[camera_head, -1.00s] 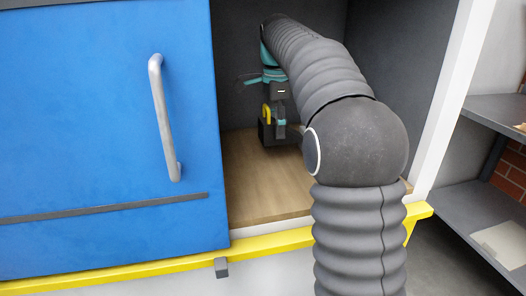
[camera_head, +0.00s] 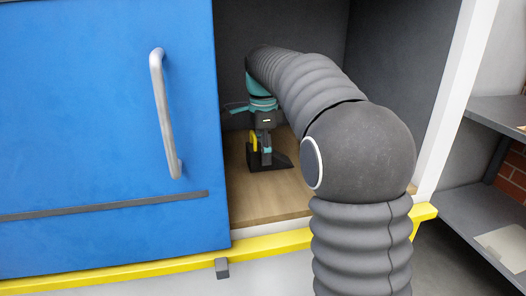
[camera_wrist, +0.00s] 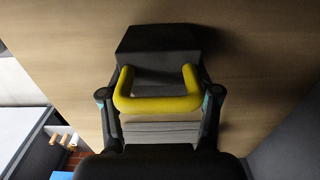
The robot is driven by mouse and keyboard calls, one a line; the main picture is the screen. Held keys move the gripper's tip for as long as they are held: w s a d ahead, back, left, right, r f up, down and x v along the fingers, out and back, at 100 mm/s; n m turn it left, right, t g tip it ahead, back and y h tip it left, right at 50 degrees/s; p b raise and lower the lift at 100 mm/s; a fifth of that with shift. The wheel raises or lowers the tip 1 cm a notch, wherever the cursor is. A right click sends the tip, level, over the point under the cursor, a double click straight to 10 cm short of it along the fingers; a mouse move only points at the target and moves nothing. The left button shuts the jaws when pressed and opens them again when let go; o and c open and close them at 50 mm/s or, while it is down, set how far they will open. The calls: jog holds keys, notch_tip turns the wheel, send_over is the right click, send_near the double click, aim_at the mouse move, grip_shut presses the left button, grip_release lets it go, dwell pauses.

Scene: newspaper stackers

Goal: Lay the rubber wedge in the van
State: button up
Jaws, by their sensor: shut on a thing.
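The rubber wedge is a black block (camera_head: 281,163) with a yellow handle (camera_head: 253,141), inside the open van compartment. In the wrist view its dark body (camera_wrist: 165,42) lies beyond the yellow handle (camera_wrist: 158,104). My gripper (camera_head: 264,150) points down and is shut on the wedge, its fingers on either side of the handle in the wrist view (camera_wrist: 158,92). The wedge is at or just above the wooden van floor (camera_head: 275,200); I cannot tell whether it touches. My fingers hide part of it.
A blue sliding door (camera_head: 90,110) with a metal handle (camera_head: 164,115) covers the left side of the opening. A yellow sill (camera_head: 270,242) runs along the front. Grey shelves (camera_head: 490,215) stand at right. Bare floor lies in front of the wedge.

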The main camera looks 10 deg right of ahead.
jog(key=o, duration=1.6)
jog(key=shift+f, duration=0.1)
notch_tip(320, 180, up, 12)
jog(key=shift+r+p, duration=0.15)
jog(key=shift+p, duration=0.5)
